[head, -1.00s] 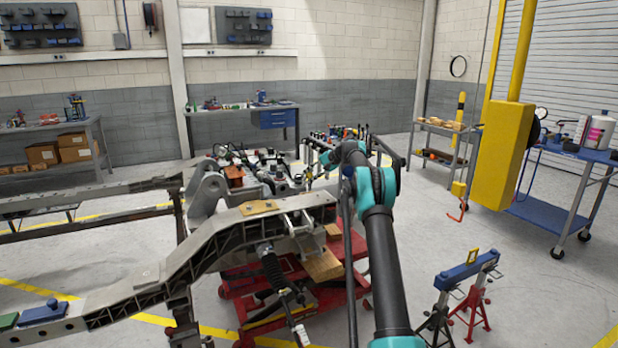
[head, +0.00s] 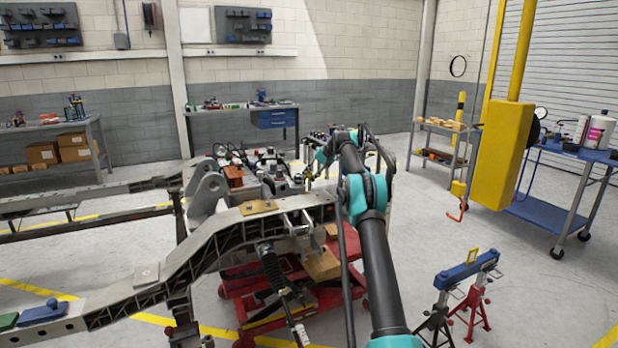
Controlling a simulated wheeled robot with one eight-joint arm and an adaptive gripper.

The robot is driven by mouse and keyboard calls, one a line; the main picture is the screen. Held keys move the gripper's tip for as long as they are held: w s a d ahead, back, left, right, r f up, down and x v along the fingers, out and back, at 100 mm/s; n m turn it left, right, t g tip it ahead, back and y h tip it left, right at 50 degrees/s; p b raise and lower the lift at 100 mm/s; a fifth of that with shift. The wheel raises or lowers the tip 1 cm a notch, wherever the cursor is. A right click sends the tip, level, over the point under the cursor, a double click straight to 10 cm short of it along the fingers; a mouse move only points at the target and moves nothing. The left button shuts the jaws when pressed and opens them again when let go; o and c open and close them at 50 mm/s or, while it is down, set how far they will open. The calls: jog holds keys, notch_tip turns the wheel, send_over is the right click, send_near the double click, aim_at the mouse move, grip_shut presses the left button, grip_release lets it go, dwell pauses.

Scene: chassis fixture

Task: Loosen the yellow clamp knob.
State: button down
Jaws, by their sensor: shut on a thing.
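My arm reaches from the bottom of the head view over the right end of the grey chassis frame (head: 222,232). Its teal wrist bends left and down among the parts behind the frame. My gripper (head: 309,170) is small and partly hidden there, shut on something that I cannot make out. I cannot pick out the yellow clamp knob; the crowded parts and my arm may hide it.
A red lift cart (head: 262,300) stands under the frame. Blue and red stands (head: 467,270) are on the floor at right. A yellow column (head: 503,150) and blue cart (head: 560,215) stand farther right.

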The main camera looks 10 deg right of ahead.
jog(key=c, duration=1.2)
grip_release()
jog(key=v, duration=1.2)
jog(key=shift+r, duration=0.1)
